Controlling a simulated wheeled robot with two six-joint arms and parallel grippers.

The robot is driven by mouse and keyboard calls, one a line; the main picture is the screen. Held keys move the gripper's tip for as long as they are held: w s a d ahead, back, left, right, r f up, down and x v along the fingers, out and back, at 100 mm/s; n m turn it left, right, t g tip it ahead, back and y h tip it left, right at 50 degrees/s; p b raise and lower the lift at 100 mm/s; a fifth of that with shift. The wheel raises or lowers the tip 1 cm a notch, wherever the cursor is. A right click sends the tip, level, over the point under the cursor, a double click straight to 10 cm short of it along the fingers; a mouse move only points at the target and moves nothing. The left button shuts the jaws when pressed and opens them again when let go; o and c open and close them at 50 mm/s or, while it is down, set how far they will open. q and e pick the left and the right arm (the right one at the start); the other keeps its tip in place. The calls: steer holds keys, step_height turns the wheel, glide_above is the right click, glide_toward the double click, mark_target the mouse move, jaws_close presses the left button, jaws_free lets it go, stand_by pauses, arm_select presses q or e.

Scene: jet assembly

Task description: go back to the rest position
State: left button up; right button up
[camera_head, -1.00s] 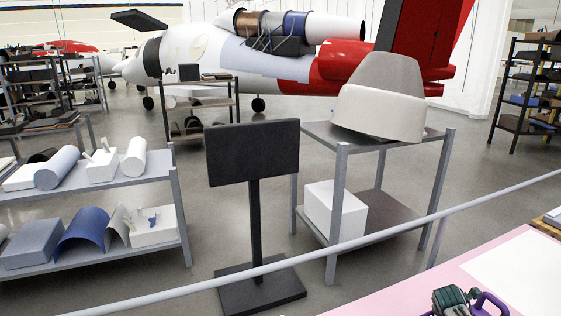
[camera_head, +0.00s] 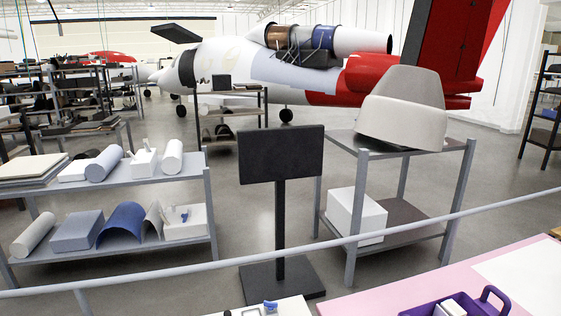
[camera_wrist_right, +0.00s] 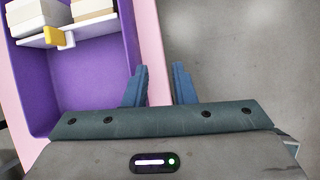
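My right gripper (camera_wrist_right: 160,85) shows in the right wrist view. Its two blue fingers are apart and nothing is between them. It is above the edge of the pink table (camera_wrist_right: 153,50), just right of a purple tote (camera_wrist_right: 95,75). The tote also shows at the bottom right of the head view (camera_head: 490,300), partly cut off by the frame. It holds pale box-like items (camera_wrist_right: 40,15) and a yellow piece (camera_wrist_right: 55,36). My left gripper is not in view, and neither gripper shows in the head view.
A grey rail (camera_head: 200,270) crosses in front. Beyond it stand a black sign (camera_head: 281,153), a grey cart (camera_head: 400,150) with a beige shell, a shelf of parts (camera_head: 130,180) and a jet (camera_head: 330,70). Grey floor (camera_wrist_right: 240,50) lies right of the table in the wrist view.

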steer(key=s+a+f+m+t+y, duration=0.1)
steer(key=s+a+f+m+y, duration=0.1)
steer(key=s+a+m, duration=1.15)
steer(key=s+a+r+m+t+y, duration=0.1)
steer(key=s+a+r+m, duration=0.2)
steer(key=s+a+r, duration=0.35)
steer(key=s+a+r+m+y, duration=0.2)
steer(key=s+a+r+m, duration=0.1)
steer(key=s+a, duration=0.65)
steer(key=s+d+f+g+b, duration=0.15)
steer(key=f+b, duration=0.25)
steer(key=f, duration=1.4)
steer(key=d+f+b, duration=0.2)
steer(key=f+b, duration=0.2)
steer(key=f, duration=1.4)
arm_select(q)
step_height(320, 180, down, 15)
steer(key=b, duration=0.6)
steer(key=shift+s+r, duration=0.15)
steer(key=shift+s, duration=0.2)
arm_select(e)
steer(key=s+f, duration=0.6)
steer(key=f, duration=0.3)
steer(key=s+d+f, duration=0.1)
steer(key=s+f, duration=0.5)
steer(key=f, duration=0.3)
steer(key=s+f+g, duration=0.1)
steer(key=s+f, duration=0.6)
steer(key=f, duration=0.3)
steer(key=shift+d, duration=0.35)
